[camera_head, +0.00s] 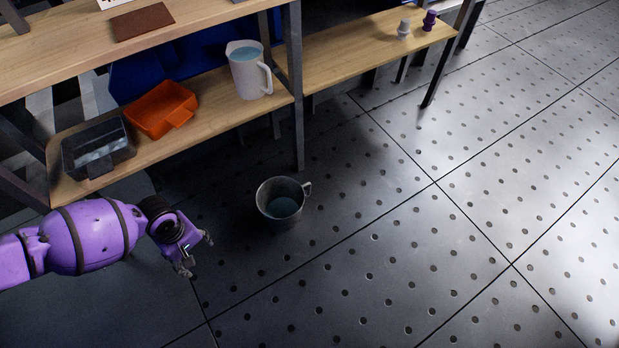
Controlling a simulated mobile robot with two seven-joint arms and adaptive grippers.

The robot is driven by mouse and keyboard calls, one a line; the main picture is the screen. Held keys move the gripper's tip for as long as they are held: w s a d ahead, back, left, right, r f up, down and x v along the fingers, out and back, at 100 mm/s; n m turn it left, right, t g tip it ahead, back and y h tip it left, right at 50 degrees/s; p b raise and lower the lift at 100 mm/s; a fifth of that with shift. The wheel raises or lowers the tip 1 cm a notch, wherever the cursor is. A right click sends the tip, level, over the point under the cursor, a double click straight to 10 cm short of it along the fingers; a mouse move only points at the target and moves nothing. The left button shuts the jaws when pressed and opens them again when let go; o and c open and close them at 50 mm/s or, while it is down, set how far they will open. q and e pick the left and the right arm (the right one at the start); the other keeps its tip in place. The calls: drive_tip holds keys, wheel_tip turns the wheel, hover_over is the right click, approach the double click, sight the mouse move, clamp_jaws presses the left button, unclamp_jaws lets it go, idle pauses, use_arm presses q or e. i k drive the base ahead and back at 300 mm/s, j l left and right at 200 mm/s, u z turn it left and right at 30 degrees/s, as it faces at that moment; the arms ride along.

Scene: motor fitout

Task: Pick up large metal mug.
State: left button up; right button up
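The large metal mug (282,203) stands upright on the dark perforated floor, in front of the shelf unit. It is grey, and its handle points to the right. Its open top faces up, and a bluish surface shows inside. My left gripper (197,257) is to the left of the mug and apart from it. Its fingers are spread and nothing is between them. My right gripper is not in view.
A wooden shelf (215,125) holds a white pitcher (247,72), an orange bin (160,110) and a dark clear bin (97,147). A shelf post (296,125) stands behind the mug. Another shelf (350,47) carries small white and purple pieces. The floor right of the mug is clear.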

sight(280, 200)
drive_tip(key=i+l+z, duration=0.5)
drive_tip(key=i, duration=0.25)
